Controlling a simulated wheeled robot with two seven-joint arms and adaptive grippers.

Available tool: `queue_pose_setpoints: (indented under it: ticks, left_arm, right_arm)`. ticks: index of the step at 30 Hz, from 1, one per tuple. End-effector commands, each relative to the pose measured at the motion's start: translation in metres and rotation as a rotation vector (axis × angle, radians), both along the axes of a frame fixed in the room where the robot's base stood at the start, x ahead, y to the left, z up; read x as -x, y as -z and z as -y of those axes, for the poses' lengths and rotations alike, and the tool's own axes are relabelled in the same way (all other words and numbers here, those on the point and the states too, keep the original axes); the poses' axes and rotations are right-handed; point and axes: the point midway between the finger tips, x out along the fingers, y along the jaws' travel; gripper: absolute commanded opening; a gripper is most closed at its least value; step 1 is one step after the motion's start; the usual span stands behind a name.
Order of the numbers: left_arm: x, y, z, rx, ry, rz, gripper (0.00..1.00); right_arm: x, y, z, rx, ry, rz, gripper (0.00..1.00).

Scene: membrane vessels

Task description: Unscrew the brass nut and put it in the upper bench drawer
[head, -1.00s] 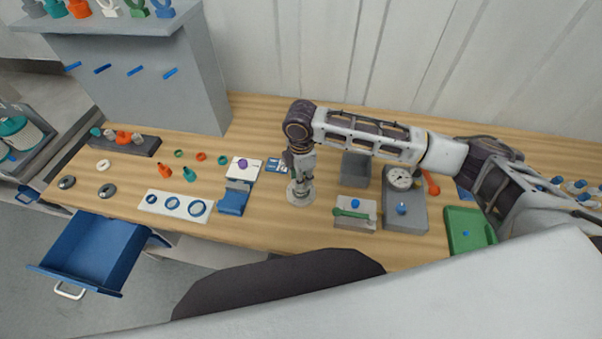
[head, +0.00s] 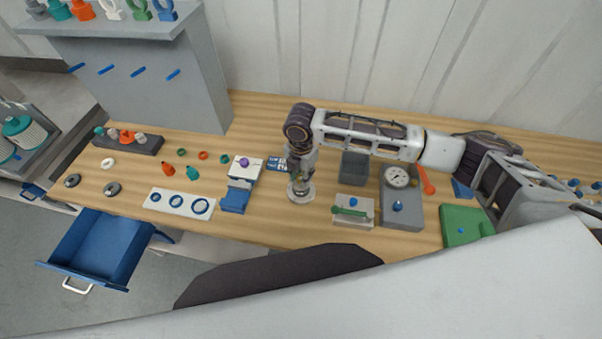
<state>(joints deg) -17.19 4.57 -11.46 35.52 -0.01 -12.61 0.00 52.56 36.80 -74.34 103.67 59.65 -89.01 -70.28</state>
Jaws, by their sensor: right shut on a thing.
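My right gripper (head: 300,184) points straight down at the round grey base (head: 301,195) near the middle of the bench. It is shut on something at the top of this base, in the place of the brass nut. The nut itself is hidden by the fingers, and I cannot make out its colour. A blue drawer (head: 77,265) with a white handle stands pulled out below the bench top at the left. It looks empty. My left gripper is not in view.
A white plate with several rings (head: 153,197) and a blue-and-white stand (head: 234,202) lie left of the gripper. A grey open box (head: 354,168), a block with a green-handled tool (head: 352,222) and a gauge unit (head: 397,176) stand to its right.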

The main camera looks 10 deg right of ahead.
Motion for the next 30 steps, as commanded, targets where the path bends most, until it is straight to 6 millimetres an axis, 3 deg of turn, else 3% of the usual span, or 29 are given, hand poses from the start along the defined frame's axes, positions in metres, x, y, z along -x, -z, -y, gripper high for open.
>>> queue_pose_setpoints:
  ticks: [10, 11, 17, 30]
  left_arm:
    - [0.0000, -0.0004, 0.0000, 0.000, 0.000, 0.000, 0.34]
    - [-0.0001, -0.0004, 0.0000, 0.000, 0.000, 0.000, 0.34]
    - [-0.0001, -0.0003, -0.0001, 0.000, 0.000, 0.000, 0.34]
    - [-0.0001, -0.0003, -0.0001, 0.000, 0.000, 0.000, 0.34]
  right_arm:
    - [-0.0003, 0.0001, 0.0001, 0.000, -0.037, 0.000, 0.03]
    - [-0.0003, 0.0001, 0.0001, 0.000, -0.037, 0.000, 0.29]
    - [-0.0003, 0.0001, 0.0001, 0.000, -0.036, 0.000, 0.52]
    - [-0.0004, -0.0055, -0.0001, -0.001, -0.035, 0.001, 0.52]
